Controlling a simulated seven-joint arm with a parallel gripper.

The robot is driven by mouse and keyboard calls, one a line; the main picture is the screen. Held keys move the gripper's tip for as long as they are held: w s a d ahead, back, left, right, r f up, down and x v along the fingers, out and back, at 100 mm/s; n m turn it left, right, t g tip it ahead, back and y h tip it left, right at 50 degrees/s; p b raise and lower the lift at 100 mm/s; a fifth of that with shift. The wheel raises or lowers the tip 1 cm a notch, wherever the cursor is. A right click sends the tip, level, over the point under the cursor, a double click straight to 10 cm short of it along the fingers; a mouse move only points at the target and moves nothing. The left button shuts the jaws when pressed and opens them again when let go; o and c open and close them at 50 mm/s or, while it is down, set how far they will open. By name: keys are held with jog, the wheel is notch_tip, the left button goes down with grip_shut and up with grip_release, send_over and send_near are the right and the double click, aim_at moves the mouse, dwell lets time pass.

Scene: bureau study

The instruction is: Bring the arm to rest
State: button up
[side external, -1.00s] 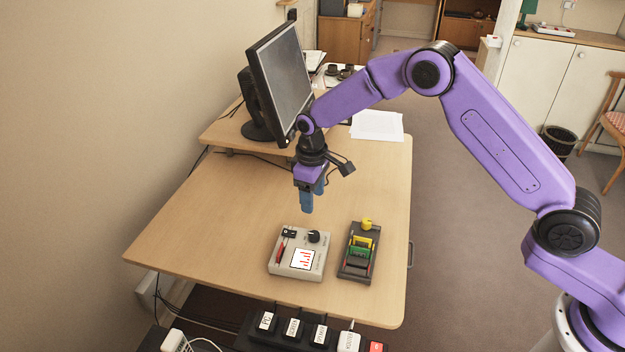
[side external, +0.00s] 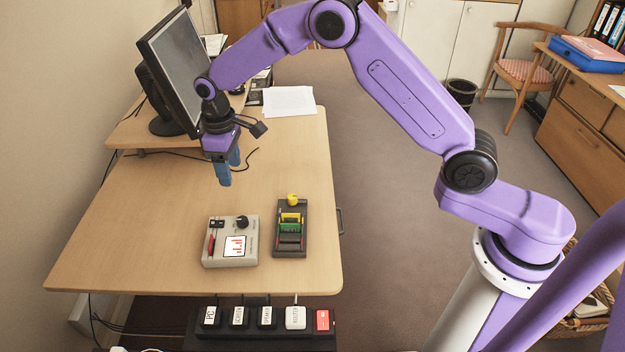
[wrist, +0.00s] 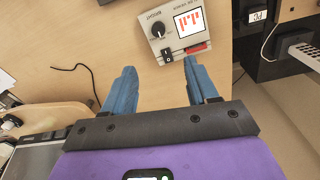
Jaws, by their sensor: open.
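My purple arm reaches in from the right over the wooden desk (side external: 130,220). My gripper (side external: 228,180), with blue fingers, hangs pointing down above the desk in front of the monitor. In the wrist view my gripper (wrist: 160,85) has its two blue fingers apart with nothing between them. A grey device (side external: 222,258) with a black knob, a switch and a red bar display sits on the desk nearer the camera, apart from the fingers. The device also shows in the wrist view (wrist: 160,45). A dark tray with yellow, green and red parts (side external: 291,230) lies right of it.
The monitor (side external: 182,65) stands on a raised shelf close to my wrist. White papers (side external: 289,101) lie at the back right. A black power strip with labelled plugs (side external: 266,342) is below the desk's front edge. The desk's middle is clear apart from a black cable (wrist: 85,75).

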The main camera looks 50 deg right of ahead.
jog(key=s+d+r+n, duration=0.1)
jog(key=s+r, duration=0.3)
jog(key=s, duration=0.5)
jog(key=s+d+r+n, duration=0.1)
jog(key=s+r, duration=0.4)
jog(key=s, duration=0.4)
jog(key=s+d+n, duration=0.1)
jog(key=s+d, duration=0.3)
jog(key=s, duration=0.3)
jog(key=s+d+n, duration=0.1)
jog(key=s+d, duration=0.3)
jog(key=s, duration=0.3)
jog(key=s+d+r+n, duration=0.1)
jog(key=s+d, duration=0.3)
jog(key=s, duration=0.3)
jog(key=shift+s+d+y, duration=0.2)
jog(key=shift+s+y, duration=0.15)
jog(key=shift+y, duration=0.05)
